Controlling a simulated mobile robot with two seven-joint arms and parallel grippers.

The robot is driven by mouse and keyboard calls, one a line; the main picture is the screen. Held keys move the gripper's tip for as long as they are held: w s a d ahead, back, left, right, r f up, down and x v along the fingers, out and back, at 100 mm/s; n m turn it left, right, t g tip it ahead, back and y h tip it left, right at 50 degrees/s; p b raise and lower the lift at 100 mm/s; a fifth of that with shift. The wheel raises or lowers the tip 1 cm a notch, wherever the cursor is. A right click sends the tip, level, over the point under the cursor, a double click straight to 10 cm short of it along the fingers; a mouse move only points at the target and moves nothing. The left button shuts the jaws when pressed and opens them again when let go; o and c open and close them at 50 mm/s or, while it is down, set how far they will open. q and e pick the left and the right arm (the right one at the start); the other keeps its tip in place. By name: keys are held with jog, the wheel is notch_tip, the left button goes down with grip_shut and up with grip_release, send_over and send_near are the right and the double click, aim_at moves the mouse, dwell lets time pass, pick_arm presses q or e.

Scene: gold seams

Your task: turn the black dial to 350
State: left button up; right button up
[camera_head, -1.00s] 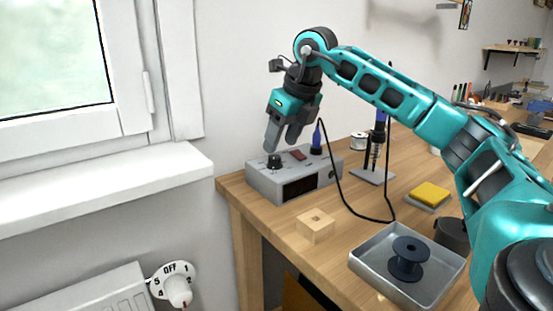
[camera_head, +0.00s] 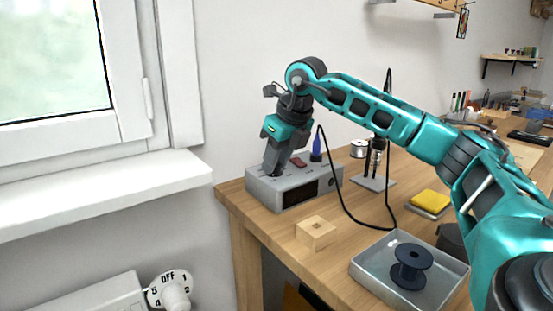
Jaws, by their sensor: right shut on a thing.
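The black dial sits on the top left of a grey soldering station (camera_head: 262,190) and is now mostly hidden by my right gripper. My right gripper (camera_head: 275,172) points down at the station's top with its fingertips around the dial, shut on it. The dial's pointer and any scale marks cannot be read here. The station's dark front display (camera_head: 300,193) shows no readable number. My left gripper is not in view.
A red switch (camera_head: 299,162) and a blue-handled iron (camera_head: 316,146) are close right of the gripper. A black cable loops to the right. A wooden block (camera_head: 315,233), a metal tray (camera_head: 365,268) with a dark spool (camera_head: 410,267) and a yellow sponge (camera_head: 430,200) are on the bench.

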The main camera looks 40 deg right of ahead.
grip_shut()
